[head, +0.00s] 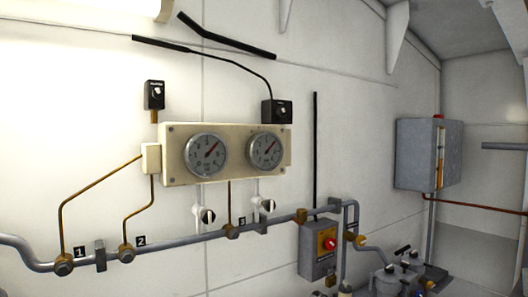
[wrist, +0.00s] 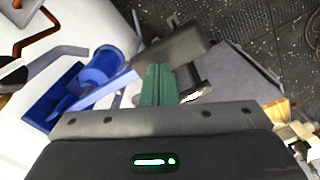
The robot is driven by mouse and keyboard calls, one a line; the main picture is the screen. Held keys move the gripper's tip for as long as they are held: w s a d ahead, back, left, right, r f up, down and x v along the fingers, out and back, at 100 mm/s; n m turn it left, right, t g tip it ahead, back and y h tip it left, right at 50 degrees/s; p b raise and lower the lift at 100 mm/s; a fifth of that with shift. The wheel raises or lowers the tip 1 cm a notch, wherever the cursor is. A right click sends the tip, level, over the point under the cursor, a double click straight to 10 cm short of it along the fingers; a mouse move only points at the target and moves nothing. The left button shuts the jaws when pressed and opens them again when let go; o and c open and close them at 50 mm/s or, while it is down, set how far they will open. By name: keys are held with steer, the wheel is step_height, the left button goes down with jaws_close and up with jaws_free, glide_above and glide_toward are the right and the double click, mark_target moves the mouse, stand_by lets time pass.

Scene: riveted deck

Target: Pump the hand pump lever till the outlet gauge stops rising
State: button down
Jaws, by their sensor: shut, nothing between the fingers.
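In the wrist view, a blue body (wrist: 103,66) that looks like the hand pump stands on the left. A slim blue bar runs up from it to a dark grey grip (wrist: 178,46), which looks like the pump lever. My gripper (wrist: 157,84) shows green fingers shut together with nothing between them. The grip lies across just beyond the fingertips; I cannot tell whether they touch. In the head view, two round gauges, left (head: 206,155) and right (head: 265,151), have red needles pointing up and right. I cannot read which is the outlet gauge. Pump and gripper are outside the head view.
A cream panel (head: 180,173) carries the gauges. A grey pipe (head: 185,241) runs along the wall below. A grey box with a red knob (head: 328,243) and a wall cabinet (head: 428,154) are at right. Dark studded floor (wrist: 240,25) shows in the wrist view.

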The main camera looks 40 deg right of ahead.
steer(key=shift+f+b, duration=4.15)
steer(key=shift+f, duration=1.7)
step_height(320, 180, up, 12)
steer(key=p, duration=0.9)
steer(key=shift+f+p, duration=0.1)
steer(key=shift+p, duration=0.2)
steer(key=shift+r+p, duration=0.6)
steer(key=shift+r, duration=1.9)
steer(key=shift+f, duration=0.15)
steer(key=shift+f+b, duration=0.95)
steer(key=shift+f, duration=1.8)
